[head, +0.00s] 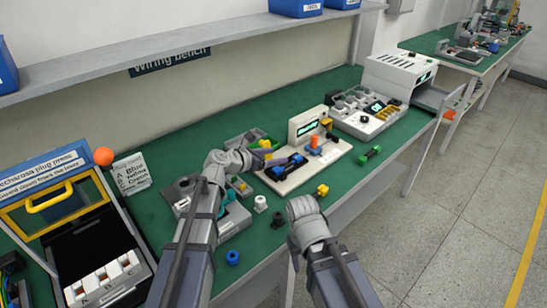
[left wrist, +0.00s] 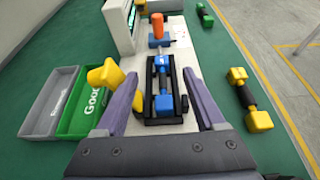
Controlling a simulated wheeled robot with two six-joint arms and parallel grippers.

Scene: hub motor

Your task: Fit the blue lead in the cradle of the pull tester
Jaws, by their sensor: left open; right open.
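The pull tester is a white base (head: 318,166) with an upright display (head: 306,122) and an orange knob (head: 314,141). The blue lead (left wrist: 163,103) lies lengthwise in the black cradle (left wrist: 150,85) on that base; how fully it is seated I cannot tell. In the head view the blue lead (head: 296,158) is partly hard to make out beside my gripper. My left gripper (head: 262,160) is open above the near end of the cradle. In the left wrist view its fingers (left wrist: 160,100) stand apart on either side of the lead. My right gripper (head: 303,207) is open and empty near the front edge.
A yellow-ended lead (left wrist: 245,97) lies right of the tester, and a green one (head: 370,154) lies farther on. Another yellow piece (left wrist: 105,75) is close to my left finger. A green bin (left wrist: 88,100) and grey bin (left wrist: 50,102) stand left.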

